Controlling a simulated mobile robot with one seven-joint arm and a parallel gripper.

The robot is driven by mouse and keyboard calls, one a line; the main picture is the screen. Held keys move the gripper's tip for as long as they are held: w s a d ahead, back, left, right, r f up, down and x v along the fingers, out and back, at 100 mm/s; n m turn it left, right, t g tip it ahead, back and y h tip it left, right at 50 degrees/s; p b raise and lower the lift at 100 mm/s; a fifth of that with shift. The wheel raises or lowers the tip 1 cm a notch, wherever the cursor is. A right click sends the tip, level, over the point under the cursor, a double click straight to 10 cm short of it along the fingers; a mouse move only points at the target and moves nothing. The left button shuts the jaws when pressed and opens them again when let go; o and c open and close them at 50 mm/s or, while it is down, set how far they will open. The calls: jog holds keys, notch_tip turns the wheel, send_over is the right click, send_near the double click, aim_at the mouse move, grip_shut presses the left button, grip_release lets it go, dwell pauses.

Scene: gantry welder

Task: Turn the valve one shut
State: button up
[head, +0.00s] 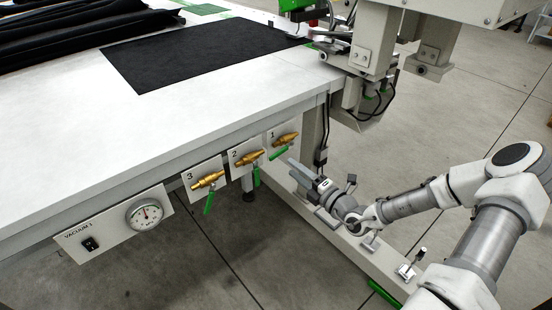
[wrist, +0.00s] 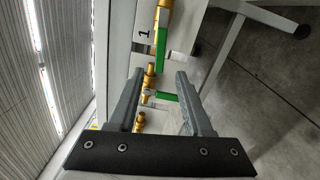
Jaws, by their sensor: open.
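Valve one is a brass valve (head: 286,139) on a white plate marked 1 under the table edge. Its green handle (head: 280,153) slants down and left, roughly along the brass body. In the wrist view, valve one's brass body (wrist: 163,18) is at the top, and its green handle (wrist: 161,48) extends toward the space between my fingertips. My gripper (head: 293,163) is just right of and below the handle in the head view. In the wrist view, my gripper (wrist: 158,75) is open, with both fingers apart and nothing visibly held. Exact depth to the handle is unclear.
Valve two (head: 247,158) and valve three (head: 207,181) sit to the left, their green handles hanging down. A vacuum gauge panel (head: 120,226) is further left. The white table (head: 60,130) overhangs the valves. A low beam with clamps (head: 370,243) runs below my arm.

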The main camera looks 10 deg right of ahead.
aim_at(277, 156)
jog(key=b+x, duration=0.2)
jog(key=x, duration=0.7)
grip_shut()
dwell(1.2)
